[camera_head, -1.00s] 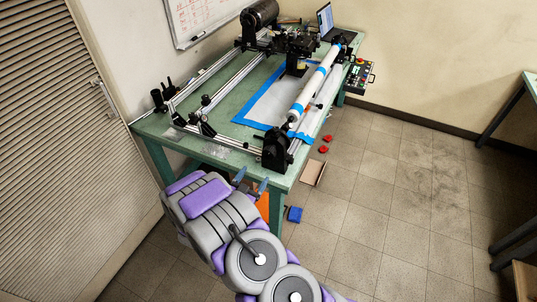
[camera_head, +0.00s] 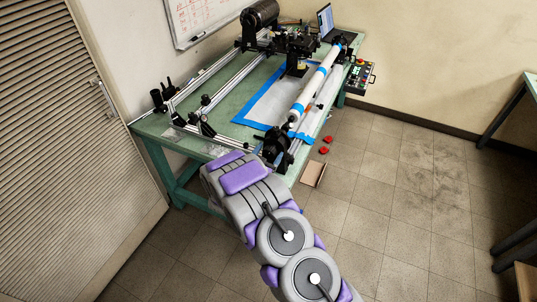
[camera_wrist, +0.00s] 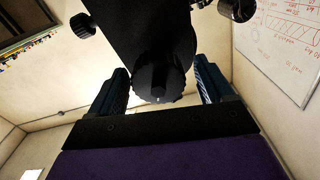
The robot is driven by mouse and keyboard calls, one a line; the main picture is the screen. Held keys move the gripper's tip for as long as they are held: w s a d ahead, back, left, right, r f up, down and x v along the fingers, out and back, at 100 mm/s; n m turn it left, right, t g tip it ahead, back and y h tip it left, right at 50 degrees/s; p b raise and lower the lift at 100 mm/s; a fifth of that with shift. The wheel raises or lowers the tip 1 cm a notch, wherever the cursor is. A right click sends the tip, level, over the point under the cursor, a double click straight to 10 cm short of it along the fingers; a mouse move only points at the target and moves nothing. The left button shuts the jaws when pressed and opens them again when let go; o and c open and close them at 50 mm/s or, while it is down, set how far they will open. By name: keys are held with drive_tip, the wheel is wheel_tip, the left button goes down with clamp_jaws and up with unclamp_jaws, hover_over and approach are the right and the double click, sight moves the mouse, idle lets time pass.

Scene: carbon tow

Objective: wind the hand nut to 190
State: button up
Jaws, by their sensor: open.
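The hand nut, a black knurled knob (camera_wrist: 160,82), sits on the dark end bracket (camera_wrist: 145,25) in the wrist view. My gripper (camera_wrist: 160,70) is open, with one blue-grey finger on each side of the knob and a visible gap on both sides. In the head view the dark end bracket (camera_head: 277,143) stands at the near end of the winding machine, and my arm reaches up to it. My fingers and the knob are hidden there behind my arm. No number or mark is legible on the knob.
The white tube with blue bands (camera_head: 312,88) runs back from the bracket over the green table (camera_head: 153,128). Red pieces (camera_head: 326,145) and a cardboard piece (camera_head: 313,174) lie on the floor to the right. A whiteboard (camera_head: 200,15) hangs on the wall.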

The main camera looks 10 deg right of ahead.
drive_tip(key=shift+c, duration=0.2)
drive_tip(key=c, duration=1)
